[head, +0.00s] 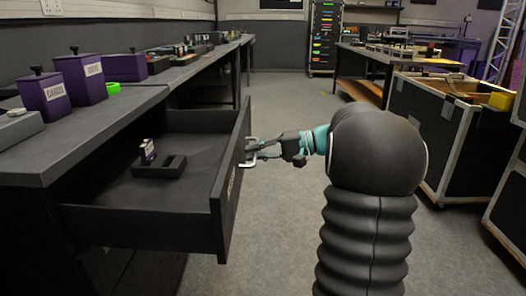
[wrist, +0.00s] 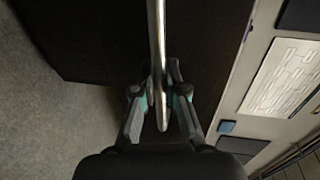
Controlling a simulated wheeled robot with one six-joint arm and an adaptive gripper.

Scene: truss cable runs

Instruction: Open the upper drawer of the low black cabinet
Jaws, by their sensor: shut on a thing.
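The low black cabinet (head: 60,160) stands at the left in the head view. Its upper drawer (head: 130,222) is pulled well out into the aisle, with its inside showing. My gripper (head: 252,152) is at the outer face of the drawer front, shut on the metal bar handle (wrist: 157,50). In the wrist view my gripper (wrist: 162,92) has one finger on each side of the handle.
Purple canisters (head: 82,78) and a green item (head: 113,87) stand on the worktop above the drawer. Black flight cases (head: 440,125) stand at the right. Grey floor (head: 285,105) is clear between cabinet and cases.

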